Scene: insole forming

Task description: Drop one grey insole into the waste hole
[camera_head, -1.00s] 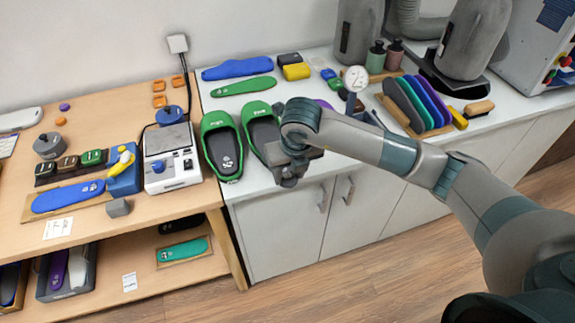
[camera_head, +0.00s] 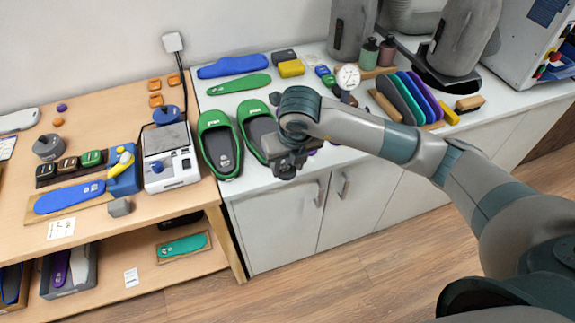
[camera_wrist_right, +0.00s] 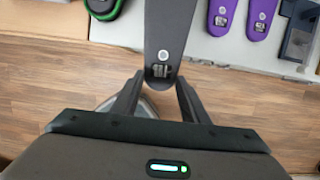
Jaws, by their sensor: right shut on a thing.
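In the right wrist view, a dark grey insole (camera_wrist_right: 166,28) sits between the fingers of my right gripper (camera_wrist_right: 160,88), which is shut on its near end. The insole points away from the gripper above the floor. In the head view, my right gripper (camera_head: 284,168) is in front of the counter's front edge, beside the right green shoe. The held insole is mostly hidden there behind my wrist. Another grey insole (camera_head: 396,100) stands in the rack at the right. I cannot make out the waste hole for certain. My left gripper is not in view.
Two green-rimmed shoes (camera_head: 220,148) stand at the counter's left end. Blue (camera_head: 235,66) and green (camera_head: 238,85) insoles lie behind them. A dial gauge (camera_head: 348,77) stands near my forearm. A wooden workbench (camera_head: 125,215) with a scale (camera_head: 170,160) is at the left.

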